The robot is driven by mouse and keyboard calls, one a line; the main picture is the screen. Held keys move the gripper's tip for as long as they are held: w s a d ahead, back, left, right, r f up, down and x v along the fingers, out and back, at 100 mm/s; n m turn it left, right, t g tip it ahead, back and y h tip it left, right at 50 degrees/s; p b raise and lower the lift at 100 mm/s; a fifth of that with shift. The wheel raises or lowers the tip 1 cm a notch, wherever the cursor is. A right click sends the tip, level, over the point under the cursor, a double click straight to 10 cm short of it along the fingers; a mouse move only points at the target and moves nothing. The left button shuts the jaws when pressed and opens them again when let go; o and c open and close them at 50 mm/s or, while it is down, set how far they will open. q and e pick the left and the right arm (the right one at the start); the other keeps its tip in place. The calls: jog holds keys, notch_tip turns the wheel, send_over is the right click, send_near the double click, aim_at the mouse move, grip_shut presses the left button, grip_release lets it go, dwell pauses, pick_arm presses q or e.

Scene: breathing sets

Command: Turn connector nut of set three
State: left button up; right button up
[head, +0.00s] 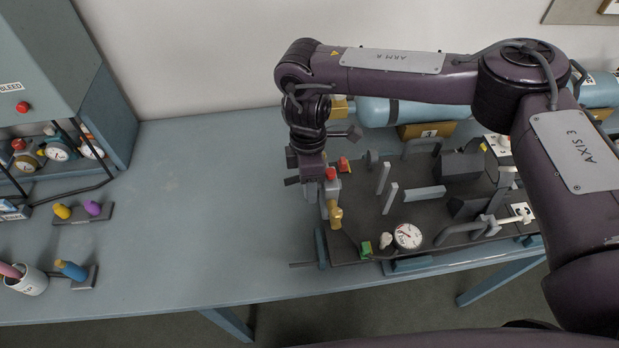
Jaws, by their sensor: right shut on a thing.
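My right gripper (318,187) points down at the left end of a dark board (365,222) on the bench. It is shut on a small fitting, which I take to be the connector nut; the fingers and the grip are too small and dark to see clearly. A brass-coloured fitting (335,214) and a grey block with a red top (331,174) show right beside the fingers. My left gripper is out of view.
A light blue cylinder (400,112) lies behind the board, with a numbered block (425,130) below it. A blue-grey cabinet (60,75) stands at far left. Small holders with coloured plugs (84,212) and a white cup (28,282) stand left. The bench middle (205,200) is clear.

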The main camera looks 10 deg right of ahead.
jog(key=shift+s+t, duration=0.25)
jog(key=shift+t, duration=0.85)
jog(key=shift+s+t+b, duration=0.15)
jog(key=shift+t+b, duration=0.55)
jog(key=shift+t, duration=0.7)
jog(key=o, duration=1)
jog(key=shift+s+r, duration=0.15)
jog(key=shift+r, duration=0.3)
jog(key=v, duration=0.6)
jog(key=shift+s+r, duration=0.15)
jog(key=shift+r, duration=0.2)
